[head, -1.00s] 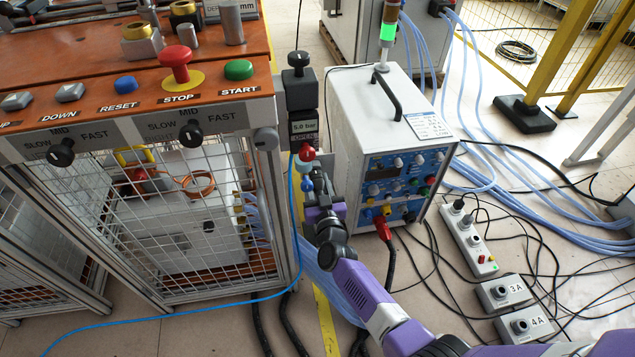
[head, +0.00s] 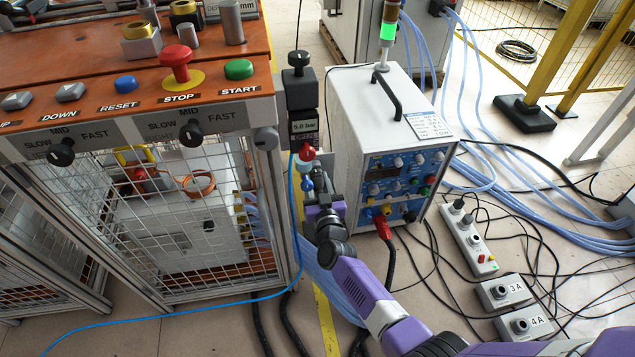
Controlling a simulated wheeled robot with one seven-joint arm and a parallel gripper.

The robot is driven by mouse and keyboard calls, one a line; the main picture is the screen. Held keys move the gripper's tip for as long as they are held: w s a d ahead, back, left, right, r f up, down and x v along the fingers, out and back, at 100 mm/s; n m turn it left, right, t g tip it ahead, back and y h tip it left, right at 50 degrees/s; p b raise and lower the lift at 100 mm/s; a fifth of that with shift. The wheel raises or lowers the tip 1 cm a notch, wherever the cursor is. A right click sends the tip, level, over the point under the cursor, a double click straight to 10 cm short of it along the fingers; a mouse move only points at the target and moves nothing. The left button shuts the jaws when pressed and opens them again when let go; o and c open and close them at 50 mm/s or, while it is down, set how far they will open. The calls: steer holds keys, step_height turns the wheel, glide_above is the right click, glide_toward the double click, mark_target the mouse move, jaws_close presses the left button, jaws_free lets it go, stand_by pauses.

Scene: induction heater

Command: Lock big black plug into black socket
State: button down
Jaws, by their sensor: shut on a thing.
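My gripper (head: 325,196) is beside the left side of the white power unit (head: 362,120), just below and right of the red and blue air fittings (head: 307,170). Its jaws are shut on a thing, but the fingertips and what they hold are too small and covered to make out. I cannot pick out the big black plug for certain. A round black socket (head: 409,217) seems to sit low on the unit's blue front panel, right of a red plug (head: 382,228) with its cable. My gripper is left of this panel and apart from it.
The caged control desk (head: 190,95) stands close on the left. A black regulator (head: 300,88) hangs on its right edge. A power strip (head: 468,238) and boxes 3A (head: 503,292) and 4A (head: 524,324) lie on the floor to the right among loose cables.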

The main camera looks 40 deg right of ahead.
steer(key=shift+w+d, duration=0.25)
steer(key=shift+w, duration=0.15)
steer(key=c, duration=0.9)
jaws_free()
steer(key=shift+o, duration=0.2)
steer(key=shift+s, duration=0.1)
